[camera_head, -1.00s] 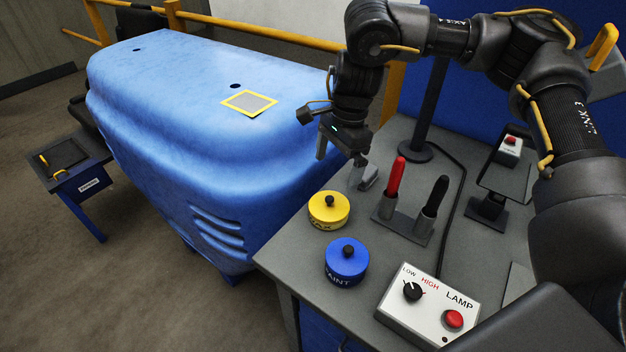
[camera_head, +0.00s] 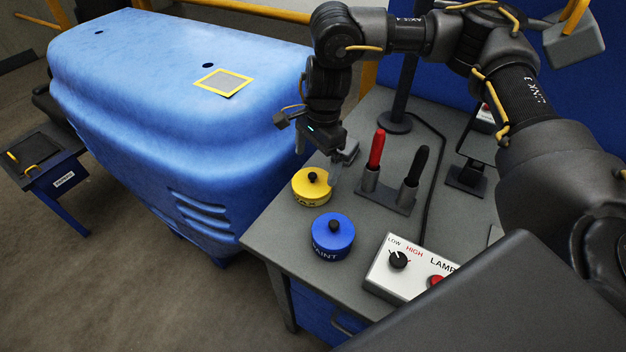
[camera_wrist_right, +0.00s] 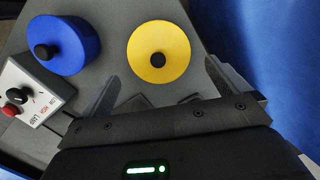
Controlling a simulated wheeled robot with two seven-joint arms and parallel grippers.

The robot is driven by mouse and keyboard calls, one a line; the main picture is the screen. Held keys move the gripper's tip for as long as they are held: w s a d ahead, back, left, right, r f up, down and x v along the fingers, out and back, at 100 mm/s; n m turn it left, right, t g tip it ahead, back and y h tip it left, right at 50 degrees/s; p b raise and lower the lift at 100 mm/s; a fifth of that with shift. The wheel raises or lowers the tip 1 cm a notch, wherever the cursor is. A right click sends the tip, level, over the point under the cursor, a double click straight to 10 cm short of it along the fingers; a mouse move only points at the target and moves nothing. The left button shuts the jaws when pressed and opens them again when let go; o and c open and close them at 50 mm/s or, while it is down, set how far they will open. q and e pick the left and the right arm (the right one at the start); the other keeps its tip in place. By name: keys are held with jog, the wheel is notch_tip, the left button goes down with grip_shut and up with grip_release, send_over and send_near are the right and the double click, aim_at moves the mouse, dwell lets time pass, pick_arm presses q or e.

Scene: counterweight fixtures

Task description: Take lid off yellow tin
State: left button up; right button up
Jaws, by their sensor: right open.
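The yellow tin (camera_head: 312,190) stands upright on the grey workbench, its lid on, with a black knob (camera_head: 312,177) on top. In the right wrist view the yellow lid (camera_wrist_right: 172,38) and its knob (camera_wrist_right: 157,60) show from above, ahead of the fingers. My right gripper (camera_head: 319,162) is open and empty, just behind and above the tin; in the right wrist view its two fingers (camera_wrist_right: 158,88) are spread wide, one to each side of the tin. I see no contact with the knob. My left gripper is not in view.
A blue paint tin (camera_head: 333,240) with a black knob stands close in front of the yellow one. A lamp control box (camera_head: 385,275) lies to its right. A holder (camera_head: 386,192) with a red and a black marker stands right of the yellow tin. A blue body panel (camera_head: 180,110) lies left.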

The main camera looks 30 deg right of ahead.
aim_at(313, 174)
jog(key=f, duration=0.2)
jog(key=f+p, duration=0.1)
jog(key=f, duration=0.1)
jog(key=shift+s+a+f, duration=0.1)
jog(key=shift+s+a, duration=0.05)
jog(key=shift+a, duration=0.25)
jog(key=shift+c, duration=0.3)
jog(key=c, duration=0.7)
jog(key=shift+r+b, duration=0.35)
jog(key=shift+r, duration=0.2)
jog(key=s+a+r+b, duration=0.1)
jog(key=s+r, duration=0.3)
jog(key=s+a+r+b, duration=0.1)
jog(key=s+a+r, duration=0.1)
jog(key=s+r, duration=0.2)
jog(key=s+a+r+b, duration=0.1)
jog(key=s+a+r, duration=0.1)
jog(key=s+r, duration=0.2)
jog(key=shift+s+b, duration=0.4)
jog(key=shift+s, duration=0.15)
